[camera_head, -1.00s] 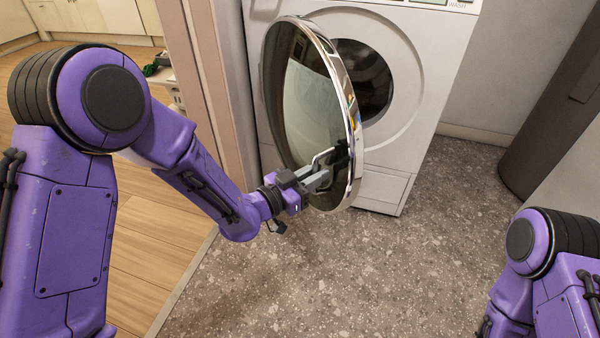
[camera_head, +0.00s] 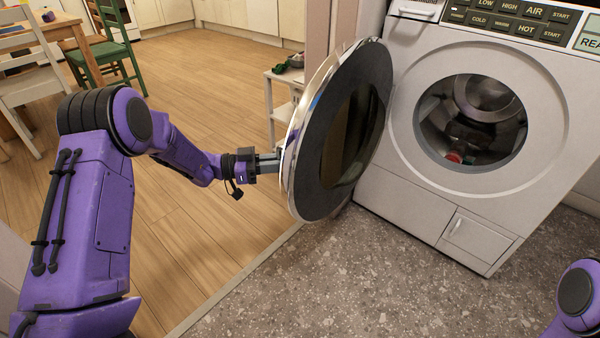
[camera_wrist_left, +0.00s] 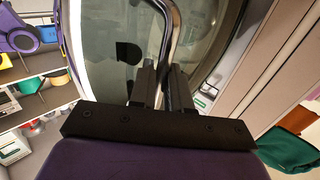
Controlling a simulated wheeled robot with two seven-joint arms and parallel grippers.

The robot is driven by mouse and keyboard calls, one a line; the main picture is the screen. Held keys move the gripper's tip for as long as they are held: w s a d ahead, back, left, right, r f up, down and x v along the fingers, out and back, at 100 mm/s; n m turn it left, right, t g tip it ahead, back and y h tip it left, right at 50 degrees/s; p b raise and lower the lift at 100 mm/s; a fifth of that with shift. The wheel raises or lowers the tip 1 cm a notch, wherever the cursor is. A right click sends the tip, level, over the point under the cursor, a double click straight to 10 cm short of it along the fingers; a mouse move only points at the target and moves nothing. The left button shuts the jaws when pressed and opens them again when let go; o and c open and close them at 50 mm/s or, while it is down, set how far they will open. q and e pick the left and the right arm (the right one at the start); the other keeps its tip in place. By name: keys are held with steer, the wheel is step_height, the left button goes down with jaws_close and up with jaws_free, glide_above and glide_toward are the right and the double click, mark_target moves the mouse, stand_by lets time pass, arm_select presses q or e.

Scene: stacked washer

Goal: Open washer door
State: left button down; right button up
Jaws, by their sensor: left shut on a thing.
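The washer (camera_head: 405,195) is a white front-loader with its round drum opening (camera_head: 470,125) uncovered. Its round door (camera_head: 315,165), with a dark inner ring and a chrome rim, stands swung wide open to the left of the opening. My left gripper (camera_head: 277,162) is at the door's outer face, on its left side. In the left wrist view the gripper fingers (camera_wrist_left: 157,88) are shut on the curved metal door handle (camera_wrist_left: 172,25). In the head view the door hides the handle. My right gripper is out of view; only part of my right arm shows at the lower right.
A door frame or wall edge (camera_head: 343,22) stands behind the door. A small white shelf (camera_head: 285,95) is behind it to the left. A green chair (camera_head: 112,45) and a table are at the far left. The speckled floor (camera_head: 385,285) before the washer is clear.

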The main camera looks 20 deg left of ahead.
arm_select(q)
steer(key=shift+w+a+r, duration=0.3)
steer(key=shift+w+a, duration=0.2)
steer(key=shift+a, duration=0.15)
steer(key=c, duration=1.2)
jaws_free()
steer(key=shift+w+d, duration=0.1)
steer(key=shift+w, duration=0.05)
steer(key=p+v, duration=0.1)
steer(key=v, duration=0.9)
steer(key=shift+a+f+p, duration=0.2)
steer(key=shift+a+p, duration=0.1)
steer(key=shift+p, duration=0.1)
